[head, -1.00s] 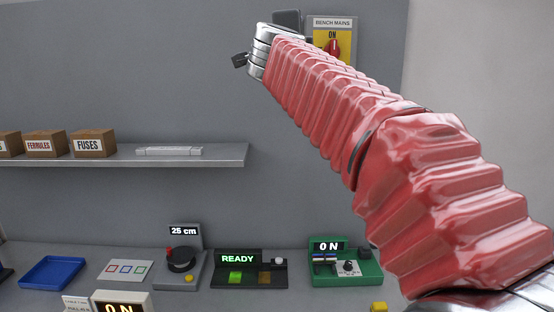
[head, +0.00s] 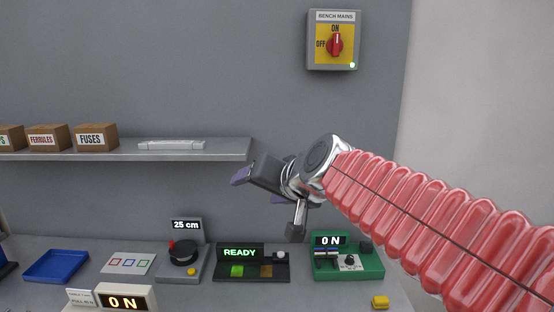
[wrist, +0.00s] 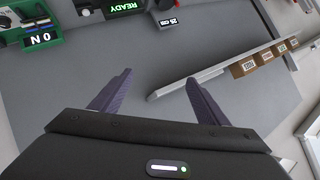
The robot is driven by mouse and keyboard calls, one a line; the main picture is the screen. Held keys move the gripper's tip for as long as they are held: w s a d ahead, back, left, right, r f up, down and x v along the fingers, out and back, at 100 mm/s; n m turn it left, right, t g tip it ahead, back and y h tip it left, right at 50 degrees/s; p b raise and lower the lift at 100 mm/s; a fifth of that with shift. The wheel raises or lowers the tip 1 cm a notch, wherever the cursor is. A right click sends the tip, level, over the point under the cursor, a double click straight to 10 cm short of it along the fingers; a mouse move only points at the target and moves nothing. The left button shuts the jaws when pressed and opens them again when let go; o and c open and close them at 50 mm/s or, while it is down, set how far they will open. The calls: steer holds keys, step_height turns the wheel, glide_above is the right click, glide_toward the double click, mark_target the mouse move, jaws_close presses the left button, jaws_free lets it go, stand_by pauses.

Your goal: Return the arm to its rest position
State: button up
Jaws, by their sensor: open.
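My gripper (head: 258,187) is in the middle of the head view, at the end of my red ribbed arm, in front of the wall and above the bench. In the wrist view, its two purple fingers (wrist: 158,95) stand wide apart with nothing between them. In the head view the gripper is seen from the side and its far finger is partly hidden.
A shelf (head: 215,151) with labelled boxes is on the left. The bench (head: 190,305) below holds a blue tray (head: 57,266), a READY unit (head: 250,266) and a green ON unit (head: 348,262). The bench mains switch (head: 334,42), at ON, is on the wall above.

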steer(key=s+d+f+g+h, duration=0.2)
steer(key=s+d+f+h, duration=0.1)
steer(key=s+d+f, duration=0.6)
steer(key=s+d+f+n+g+h, duration=0.1)
steer(key=s+d+f+g+h, duration=0.1)
steer(key=s+d+f, duration=0.8)
steer(key=s+f+h, duration=0.1)
steer(key=s, duration=0.4)
steer(key=shift+s+d+f+g, duration=0.15)
steer(key=shift+s+d+g, duration=0.05)
steer(key=shift+s+g, duration=0.2)
steer(key=shift+c, duration=0.5)
